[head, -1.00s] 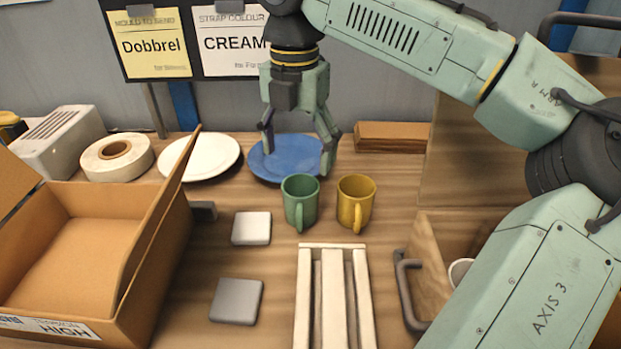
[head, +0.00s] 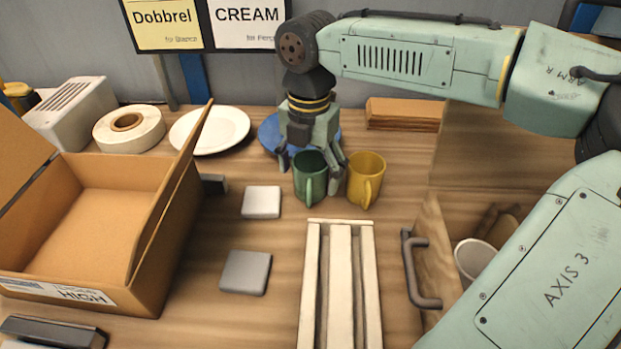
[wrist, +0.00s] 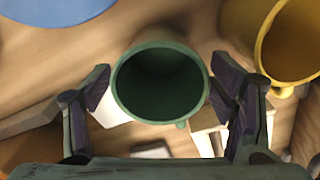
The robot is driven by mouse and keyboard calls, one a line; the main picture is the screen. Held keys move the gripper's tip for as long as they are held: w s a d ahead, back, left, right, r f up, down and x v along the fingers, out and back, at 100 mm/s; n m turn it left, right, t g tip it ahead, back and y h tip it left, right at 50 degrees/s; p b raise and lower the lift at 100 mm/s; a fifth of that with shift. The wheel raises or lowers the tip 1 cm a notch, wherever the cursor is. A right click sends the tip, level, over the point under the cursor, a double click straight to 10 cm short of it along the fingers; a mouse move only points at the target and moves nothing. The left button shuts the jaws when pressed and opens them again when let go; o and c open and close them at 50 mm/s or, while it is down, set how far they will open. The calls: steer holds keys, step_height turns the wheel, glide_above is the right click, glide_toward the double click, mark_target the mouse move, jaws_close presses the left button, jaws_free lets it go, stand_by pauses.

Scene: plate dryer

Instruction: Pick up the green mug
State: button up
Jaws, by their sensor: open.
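The green mug (head: 311,180) stands upright on the wooden table, its handle toward the front. In the wrist view its open mouth (wrist: 160,84) lies between my two fingers. My gripper (head: 312,170) is open, above and around the mug, with a finger on either side. In the wrist view the gripper (wrist: 163,90) shows dark pads; the right pad is very close to the rim, and I cannot tell if it touches. The yellow mug (head: 366,182) stands just right of the green mug, close to my right finger; it also shows in the wrist view (wrist: 292,45).
A blue plate (head: 268,134) lies behind the mug, with a white plate (head: 209,130) to its left. A slatted white rack (head: 341,280) lies in front. A cardboard box (head: 115,215) stands left, and an open drawer with a handle (head: 420,270) is at right.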

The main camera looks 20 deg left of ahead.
steer(key=shift+f, duration=0.1)
steer(key=shift+c, duration=0.2)
steer(key=c, duration=1.5)
